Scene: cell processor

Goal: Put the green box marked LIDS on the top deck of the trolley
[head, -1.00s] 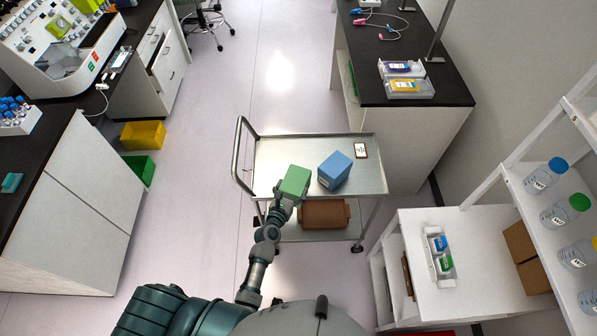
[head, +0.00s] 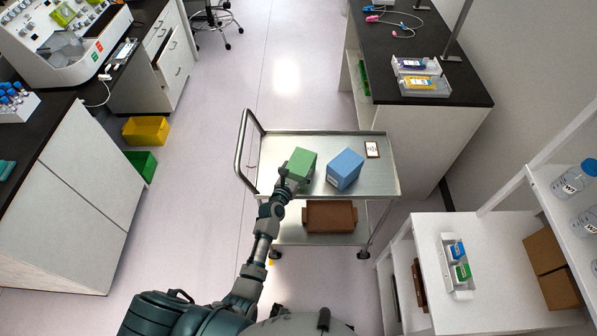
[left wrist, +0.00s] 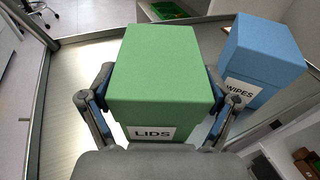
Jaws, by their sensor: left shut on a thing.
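The green box (head: 301,164) marked LIDS is at the top deck of the trolley (head: 275,150), left of a blue box. My left gripper (head: 288,182) is shut on it from the near side. In the left wrist view the green box (left wrist: 155,75) sits between the two fingers (left wrist: 165,110), with its LIDS label facing me. The underside of the box is hidden, so I cannot tell whether it touches the deck. My right gripper is not in view.
The blue box (head: 345,169), marked WIPES in the left wrist view (left wrist: 260,60), stands close on the right. A brown box (head: 330,216) is on the lower deck. The trolley's handle (head: 240,150) rises on the left.

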